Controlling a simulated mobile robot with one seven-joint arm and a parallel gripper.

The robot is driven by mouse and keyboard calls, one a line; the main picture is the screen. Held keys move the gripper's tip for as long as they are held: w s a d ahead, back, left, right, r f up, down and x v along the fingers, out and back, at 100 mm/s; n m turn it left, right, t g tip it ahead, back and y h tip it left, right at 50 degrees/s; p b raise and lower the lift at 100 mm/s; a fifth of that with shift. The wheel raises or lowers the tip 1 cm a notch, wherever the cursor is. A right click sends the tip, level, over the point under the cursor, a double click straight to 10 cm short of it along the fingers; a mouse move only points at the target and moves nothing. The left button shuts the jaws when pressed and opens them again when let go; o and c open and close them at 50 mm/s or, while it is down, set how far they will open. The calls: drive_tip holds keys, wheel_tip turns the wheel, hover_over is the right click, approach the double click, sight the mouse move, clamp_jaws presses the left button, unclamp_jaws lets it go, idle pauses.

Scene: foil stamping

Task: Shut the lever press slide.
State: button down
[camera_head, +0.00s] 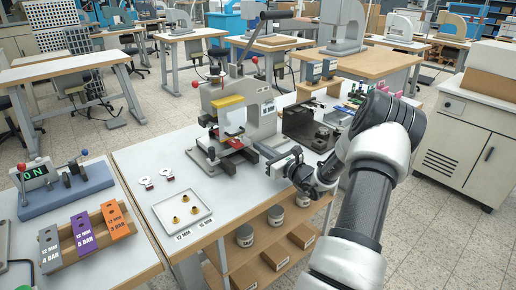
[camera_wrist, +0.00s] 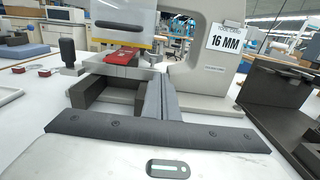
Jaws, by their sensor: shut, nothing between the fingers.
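The lever press (camera_head: 262,108) is a pale grey frame on the table, with a yellow-edged clear guard (camera_head: 228,101) and a raised lever (camera_head: 276,15). Its dark slide (camera_head: 213,158) lies low at the front, with an upright black knob (camera_wrist: 67,51). A red piece (camera_wrist: 125,56) rests under the press head. My gripper (camera_head: 273,158) is shut and empty, low at the right side of the press base. In the wrist view its fingers (camera_wrist: 153,88) point at the base beside the dark blocks (camera_wrist: 103,92). I cannot tell whether they touch it.
A "16 MM" card (camera_wrist: 228,38) hangs on the press. A dark open-topped fixture (camera_head: 305,125) stands close on the right. A tray (camera_head: 182,211) with small brass parts and two small red-and-white pieces lie at the left. The tabletop left of the press is mostly clear.

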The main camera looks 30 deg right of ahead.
drive_tip(key=s, duration=0.3)
drive_tip(key=s+p, duration=0.1)
drive_tip(key=s, duration=0.3)
drive_tip(key=s+d, duration=0.1)
drive_tip(key=s, duration=0.3)
drive_tip(key=shift+f, duration=0.15)
